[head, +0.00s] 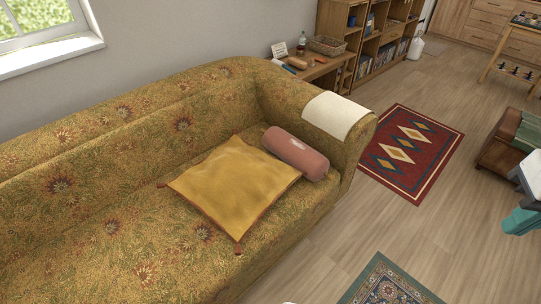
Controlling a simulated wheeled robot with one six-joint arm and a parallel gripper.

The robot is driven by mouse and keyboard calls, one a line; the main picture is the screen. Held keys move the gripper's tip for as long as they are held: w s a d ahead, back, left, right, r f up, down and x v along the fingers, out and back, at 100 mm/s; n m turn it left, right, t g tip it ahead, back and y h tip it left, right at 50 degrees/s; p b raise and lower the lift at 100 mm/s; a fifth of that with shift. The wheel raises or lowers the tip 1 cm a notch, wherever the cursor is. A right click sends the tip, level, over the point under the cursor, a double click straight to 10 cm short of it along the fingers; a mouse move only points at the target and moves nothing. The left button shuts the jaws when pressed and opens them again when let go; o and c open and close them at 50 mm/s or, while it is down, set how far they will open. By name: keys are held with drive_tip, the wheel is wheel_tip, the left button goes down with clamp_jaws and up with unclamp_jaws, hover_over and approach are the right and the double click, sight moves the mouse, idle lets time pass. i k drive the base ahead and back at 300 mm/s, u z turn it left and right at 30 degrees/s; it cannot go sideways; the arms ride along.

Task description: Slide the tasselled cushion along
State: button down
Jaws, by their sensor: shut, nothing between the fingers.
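The tasselled cushion (232,188) is a flat mustard-yellow square with reddish-brown edging and tassels at its corners. It lies on the seat of the floral olive-gold sofa (110,247), turned so a corner points toward the seat's front edge. Its far right side is close to a dusty-pink bolster (296,153); I cannot tell whether they touch. The bolster lies at the foot of the sofa's right arm. My gripper cannot be made out in this view.
A cream cloth (337,115) drapes over the sofa's right arm. The seat left of the cushion is bare. A patterned red rug (412,150) and a green-bordered rug (390,284) lie on the wooden floor. A wooden shelf unit (366,46) stands behind.

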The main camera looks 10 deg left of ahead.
sight(234, 186)
drive_tip(key=z, duration=0.55)
drive_tip(key=i, duration=0.9)
drive_tip(key=u, duration=1.5)
drive_tip(key=i, duration=0.8)
drive_tip(key=u, duration=0.9)
